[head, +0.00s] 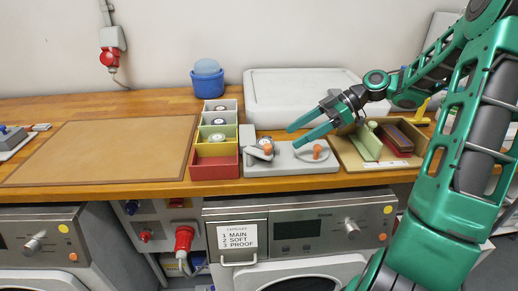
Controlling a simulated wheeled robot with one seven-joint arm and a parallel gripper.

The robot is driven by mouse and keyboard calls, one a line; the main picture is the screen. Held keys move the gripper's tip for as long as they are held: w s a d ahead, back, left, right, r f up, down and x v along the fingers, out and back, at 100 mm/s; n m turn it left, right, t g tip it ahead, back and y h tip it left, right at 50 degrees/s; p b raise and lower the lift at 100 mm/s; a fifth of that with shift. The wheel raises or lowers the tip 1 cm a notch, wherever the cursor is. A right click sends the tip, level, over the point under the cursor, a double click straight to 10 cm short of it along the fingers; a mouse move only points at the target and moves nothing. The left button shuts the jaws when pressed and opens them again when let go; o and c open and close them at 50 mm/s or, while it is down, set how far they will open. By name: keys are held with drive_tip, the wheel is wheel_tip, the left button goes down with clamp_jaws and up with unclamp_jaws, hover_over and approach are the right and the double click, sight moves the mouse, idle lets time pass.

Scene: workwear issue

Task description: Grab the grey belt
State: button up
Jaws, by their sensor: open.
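My gripper (293,137) is open and empty, its two green fingers pointing left above a grey board (284,168) on the wooden counter. On the board's left part lies a small grey piece (257,154) with an orange end. On its right part is a pale grey loop (303,158) with an orange knob (317,151). Either could be the grey belt; at this size I cannot tell which. The fingers appear to be above the board, apart from both pieces.
A stepped bin (214,172) with coloured compartments stands left of the board. A cardboard tray (384,163) with green, brown and maroon items is at right. A white lidded box (300,88) and blue tub (207,82) stand behind. A brown mat (100,150) lies bare at left.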

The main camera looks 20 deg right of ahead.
sight(270, 141)
drive_tip(key=shift+s+d+r+n+y, duration=0.35)
drive_tip(key=shift+d+r+n+y, duration=0.2)
drive_tip(key=shift+n+y, duration=0.35)
drive_tip(key=shift+a, duration=0.2)
drive_tip(key=x, duration=0.5)
drive_tip(key=shift+a, duration=0.15)
drive_tip(key=shift+w+x, duration=0.1)
drive_tip(key=shift+x, duration=1.2)
drive_tip(key=shift+w+x, duration=0.15)
drive_tip(key=shift+x, duration=1.1)
drive_tip(key=c, duration=1.2)
